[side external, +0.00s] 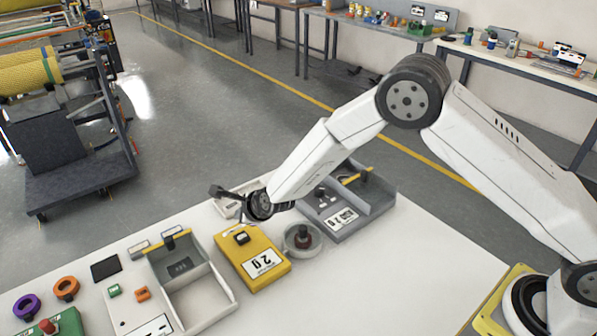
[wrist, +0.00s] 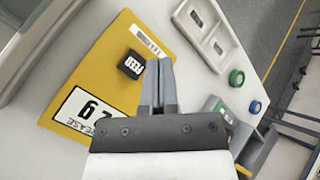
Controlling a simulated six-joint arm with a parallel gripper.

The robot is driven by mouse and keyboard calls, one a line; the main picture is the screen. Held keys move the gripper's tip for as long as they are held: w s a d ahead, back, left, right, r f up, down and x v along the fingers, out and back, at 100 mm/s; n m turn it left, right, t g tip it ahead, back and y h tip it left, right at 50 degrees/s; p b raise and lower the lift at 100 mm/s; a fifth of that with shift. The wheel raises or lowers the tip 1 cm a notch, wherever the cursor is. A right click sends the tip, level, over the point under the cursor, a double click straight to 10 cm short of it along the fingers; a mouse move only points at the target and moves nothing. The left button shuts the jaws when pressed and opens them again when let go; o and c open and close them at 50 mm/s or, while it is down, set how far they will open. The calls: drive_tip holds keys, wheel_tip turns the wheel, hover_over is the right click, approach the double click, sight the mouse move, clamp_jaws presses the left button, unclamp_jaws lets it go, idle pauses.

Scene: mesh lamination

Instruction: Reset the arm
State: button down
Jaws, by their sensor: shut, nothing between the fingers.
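My gripper (side external: 216,191) is at the end of the white arm, above the far side of the white table. In the wrist view my gripper (wrist: 158,62) has its two grey fingers together with nothing between them. Below and beside it is a yellow box (side external: 262,277) with a white label and a small black block (side external: 241,238) on top. The yellow box (wrist: 95,65) and the black block (wrist: 131,65) also show in the wrist view, the block just left of the fingertips. The height of the fingers above the box is hard to tell.
A grey divided tray (side external: 377,211) stands right of a round dish (side external: 290,243) with a dark knob. An open grey tray (side external: 228,299), purple ring (side external: 27,307) and orange ring (side external: 66,288) are at left. A white two-slot holder (wrist: 228,52) is near the fingers. The table's right front is clear.

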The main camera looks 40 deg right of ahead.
drive_tip(key=shift+s+d+r+n, duration=0.25)
drive_tip(key=shift+d+r+n, duration=0.15)
drive_tip(key=shift+r, duration=0.05)
drive_tip(key=s+d+r+n+g, duration=0.2)
drive_tip(key=s+d+r+n, duration=0.1)
drive_tip(key=s+d+n, duration=0.3)
drive_tip(key=s+d+r+n+g+h, duration=0.1)
drive_tip(key=s+d+r+n+g, duration=0.1)
drive_tip(key=s+d+r+n, duration=0.2)
drive_tip(key=s+d+r+n+g+h, duration=0.1)
drive_tip(key=s+d+n, duration=0.8)
drive_tip(key=s, duration=1)
wheel_tip(320, 180, up, 3)
drive_tip(key=n+g, duration=0.1)
drive_tip(key=n, duration=0.3)
drive_tip(key=shift+s+d+f+n, duration=0.2)
drive_tip(key=shift+s+n, duration=0.1)
drive_tip(key=shift+n, duration=0.1)
